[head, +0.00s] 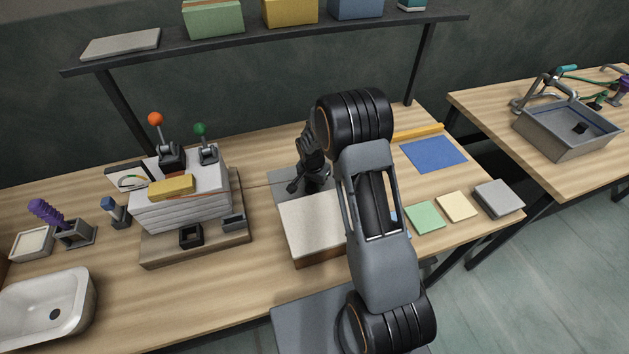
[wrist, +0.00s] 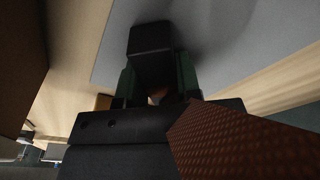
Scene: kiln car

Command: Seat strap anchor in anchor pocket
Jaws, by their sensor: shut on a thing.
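My gripper (head: 312,178) is at the back middle of the bench, behind a pale-topped block. In the wrist view, my gripper's greenish fingers (wrist: 156,82) are shut on a dark block (wrist: 151,42), which I take for the strap anchor. It is over a grey surface; whether it touches that surface is unclear. In the head view the anchor cannot be told from the dark gripper. A black open square socket (head: 191,236), possibly the anchor pocket, is on the front of the kiln car model (head: 160,253), well left of my gripper. A smaller grey slotted piece (head: 233,221) is to its right.
The pale-topped block (head: 312,222) stands close in front of my gripper. Orange (head: 155,119) and green (head: 200,129) knobbed levers rise from the model. A shelf (head: 270,37) spans the back. Bare bench lies between model and block.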

